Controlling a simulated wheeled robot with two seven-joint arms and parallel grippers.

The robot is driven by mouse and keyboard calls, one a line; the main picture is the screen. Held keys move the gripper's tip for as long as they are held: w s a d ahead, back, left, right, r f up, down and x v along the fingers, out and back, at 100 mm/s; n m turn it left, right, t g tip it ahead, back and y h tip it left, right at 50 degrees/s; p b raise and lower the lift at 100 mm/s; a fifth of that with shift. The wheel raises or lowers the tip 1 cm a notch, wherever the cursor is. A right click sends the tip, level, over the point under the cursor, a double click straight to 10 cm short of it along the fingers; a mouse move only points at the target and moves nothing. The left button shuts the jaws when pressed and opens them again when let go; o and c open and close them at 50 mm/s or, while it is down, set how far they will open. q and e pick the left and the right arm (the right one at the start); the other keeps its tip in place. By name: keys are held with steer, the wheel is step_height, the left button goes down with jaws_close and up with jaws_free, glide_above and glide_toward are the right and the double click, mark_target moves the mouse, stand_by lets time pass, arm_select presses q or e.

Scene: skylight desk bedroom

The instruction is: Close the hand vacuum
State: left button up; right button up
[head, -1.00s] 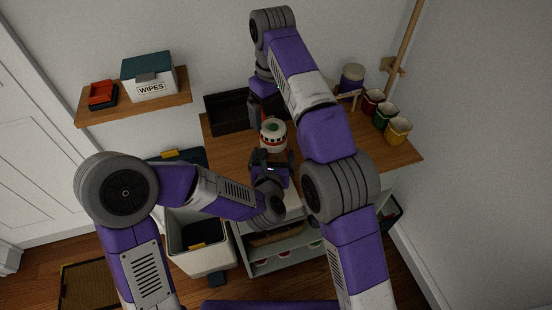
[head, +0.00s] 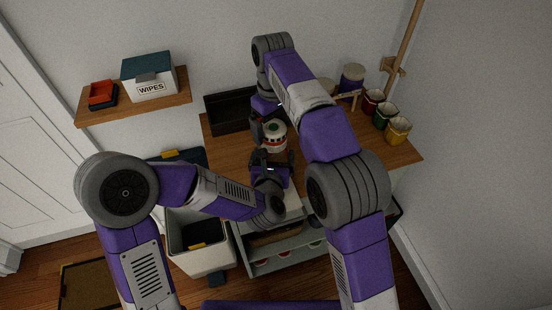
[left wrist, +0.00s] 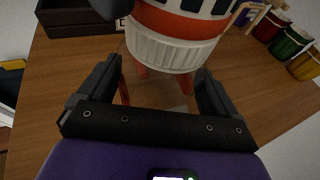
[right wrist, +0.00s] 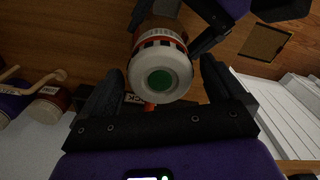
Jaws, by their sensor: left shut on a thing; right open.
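The hand vacuum (head: 275,137) appears as an upright white cylinder with a red band, dark checks and a green spot on top, above the wooden desk. My left gripper (head: 270,158) is shut on its lower part from the front; the left wrist view shows the ribbed white body (left wrist: 172,52) between the fingers. My right gripper (head: 258,122) is open beside the vacuum's top. In the right wrist view the white end with the green disc (right wrist: 162,80) lies between the spread fingers. I cannot tell whether they touch it.
A black tray (head: 228,112) stands at the desk's back left. Red, green and yellow cups (head: 398,130) and a jar (head: 351,78) stand on the right. A shelf holds a wipes box (head: 149,78). An open bin (head: 200,245) is below left.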

steer(key=shift+f, duration=1.5)
steer(key=shift+c, duration=0.4)
steer(key=c, duration=1)
steer(key=o, duration=1.2)
steer(key=shift+c, duration=0.2)
steer(key=shift+r, duration=3.75)
arm_select(q)
steer(key=o, duration=1.7)
steer(key=shift+o, duration=0.2)
